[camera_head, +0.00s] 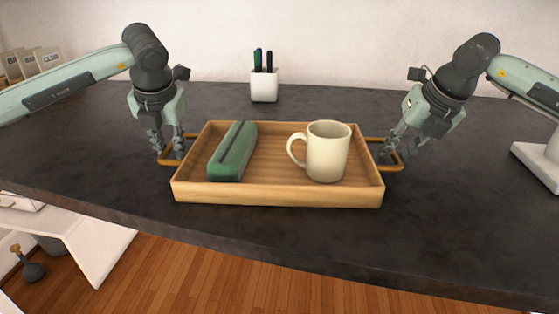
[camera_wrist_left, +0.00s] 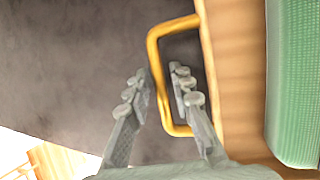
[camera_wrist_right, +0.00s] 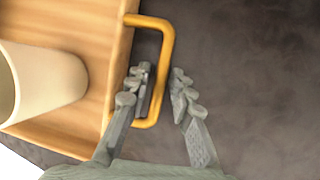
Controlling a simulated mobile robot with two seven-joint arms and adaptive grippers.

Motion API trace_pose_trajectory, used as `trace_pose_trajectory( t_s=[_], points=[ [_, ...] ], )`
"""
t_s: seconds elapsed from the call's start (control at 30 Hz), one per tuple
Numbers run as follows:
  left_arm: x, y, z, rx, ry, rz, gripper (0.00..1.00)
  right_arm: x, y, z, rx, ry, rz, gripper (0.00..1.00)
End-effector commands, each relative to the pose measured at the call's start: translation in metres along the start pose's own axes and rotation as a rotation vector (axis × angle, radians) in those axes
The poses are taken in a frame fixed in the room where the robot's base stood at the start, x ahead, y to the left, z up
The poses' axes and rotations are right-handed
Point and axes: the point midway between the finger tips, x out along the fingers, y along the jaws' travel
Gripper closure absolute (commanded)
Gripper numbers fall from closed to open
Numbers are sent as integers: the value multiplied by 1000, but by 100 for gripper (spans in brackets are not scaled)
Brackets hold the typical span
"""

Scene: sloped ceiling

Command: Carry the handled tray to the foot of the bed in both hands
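The wooden tray (camera_head: 280,193) rests flat on the dark desk, with a yellow handle at each short end. A green case (camera_head: 233,152) lies in its left half and a cream mug (camera_head: 327,152) stands upright in its right half. My left gripper (camera_head: 168,153) is at the left handle (camera_wrist_left: 157,75); its fingers (camera_wrist_left: 159,82) are apart, one on each side of the bar. My right gripper (camera_head: 395,157) is at the right handle (camera_wrist_right: 167,60); its fingers (camera_wrist_right: 161,82) are likewise apart on each side of the bar.
A white pen cup (camera_head: 264,87) stands behind the tray. A white object (camera_head: 540,160) is at the desk's right edge. The desk's front edge (camera_head: 270,240) runs before the tray, with wooden floor (camera_head: 220,280) below. A white shelf unit (camera_head: 85,235) stands lower left.

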Motion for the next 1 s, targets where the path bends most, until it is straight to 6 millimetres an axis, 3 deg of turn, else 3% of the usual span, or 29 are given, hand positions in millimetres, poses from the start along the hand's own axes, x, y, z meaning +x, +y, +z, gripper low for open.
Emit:
trace_pose_trajectory(
  t_s=[0.37,0.57,1.0],
  points=[
    [6,0,0,0,0,0,78,6,0,0,0,0,0,78],
    [6,0,0,0,-1,0,100,6,0,0,0,0,0,100],
    [5,0,0,0,-1,0,100,6,0,0,0,0,0,100]
  ],
)
